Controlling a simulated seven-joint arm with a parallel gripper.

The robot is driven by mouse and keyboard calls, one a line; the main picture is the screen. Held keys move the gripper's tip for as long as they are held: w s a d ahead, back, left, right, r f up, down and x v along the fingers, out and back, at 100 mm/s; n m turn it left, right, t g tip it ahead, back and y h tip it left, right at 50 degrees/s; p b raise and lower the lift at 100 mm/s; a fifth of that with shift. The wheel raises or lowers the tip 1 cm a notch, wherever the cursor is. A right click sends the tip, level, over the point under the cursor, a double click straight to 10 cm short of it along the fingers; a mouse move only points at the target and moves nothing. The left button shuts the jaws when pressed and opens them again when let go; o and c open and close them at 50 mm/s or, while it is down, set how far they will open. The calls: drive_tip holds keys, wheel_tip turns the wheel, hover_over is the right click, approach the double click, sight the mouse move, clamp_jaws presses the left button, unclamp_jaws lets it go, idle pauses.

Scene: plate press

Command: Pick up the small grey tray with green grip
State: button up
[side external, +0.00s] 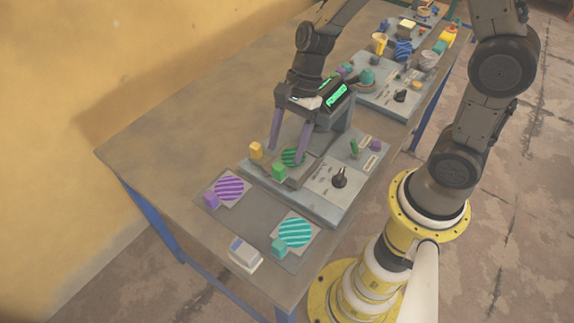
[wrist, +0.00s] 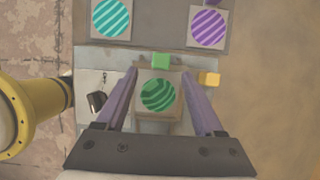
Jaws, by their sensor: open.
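The small grey tray (side external: 299,173) lies on the grey press base, under the press head. It carries a green striped disc (side external: 293,157), and its green grip (side external: 279,170) is a block at the near edge. In the wrist view the disc (wrist: 158,95) and the green grip (wrist: 160,61) lie between my two purple fingers. My gripper (side external: 288,155) is open and points down over the tray, one finger to each side. In the wrist view my gripper (wrist: 160,76) holds nothing. I cannot tell whether the fingertips touch the tray.
A yellow block (side external: 255,150) stands close beside one finger. The press base (side external: 325,205) carries a black knob (side external: 340,177) and a green lever (side external: 354,147). Trays with purple (side external: 229,188) and teal (side external: 296,232) discs lie in front. Another panel (side external: 385,98) stands behind. The table's left side is clear.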

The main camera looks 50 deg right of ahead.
sight(281, 163)
drive_tip(key=shift+x, duration=3.05)
clamp_jaws()
